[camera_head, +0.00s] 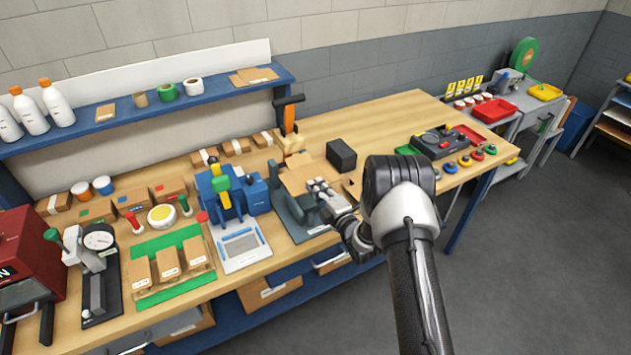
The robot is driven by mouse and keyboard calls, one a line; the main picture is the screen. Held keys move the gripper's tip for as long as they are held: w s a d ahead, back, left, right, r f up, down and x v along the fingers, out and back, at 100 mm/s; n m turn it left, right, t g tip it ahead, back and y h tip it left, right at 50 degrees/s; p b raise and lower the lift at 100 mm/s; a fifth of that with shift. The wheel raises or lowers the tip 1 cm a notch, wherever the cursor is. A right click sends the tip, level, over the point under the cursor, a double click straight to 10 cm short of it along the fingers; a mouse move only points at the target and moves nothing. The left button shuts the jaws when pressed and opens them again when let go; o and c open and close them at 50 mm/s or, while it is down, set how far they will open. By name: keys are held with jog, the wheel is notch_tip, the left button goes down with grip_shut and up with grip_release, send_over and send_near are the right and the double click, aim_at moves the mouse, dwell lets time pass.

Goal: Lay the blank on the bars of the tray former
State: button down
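A flat brown cardboard blank (298,177) shows just behind my gripper (318,187), near the middle of the bench. The gripper's fingertips overlap the blank's front edge in this view. I cannot tell whether they are closed on it or only in front of it. A device with a dark grey base plate (294,228) and an upright orange-and-black handle (289,118) stands there and looks like the tray former. The blank lies over or above it. The bars are hidden by the blank and gripper, so contact with them cannot be seen.
A black block (341,155) stands right of the blank. A blue press with a yellow-and-green lever (222,190) stands left. A control box (440,142) and coloured buttons sit at the bench's right. The wooden bench top (365,123) is clear behind the black block.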

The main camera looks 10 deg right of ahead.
jog(key=shift+s+f, duration=0.15)
jog(key=shift+f, duration=0.2)
jog(key=shift+f+b, duration=1.8)
jog(key=shift+f, duration=0.7)
jog(key=c, duration=2.3)
grip_release()
jog(key=o, duration=0.6)
jog(key=shift+s, duration=0.1)
jog(key=shift+p+v, duration=0.5)
jog(key=shift+v, duration=3.15)
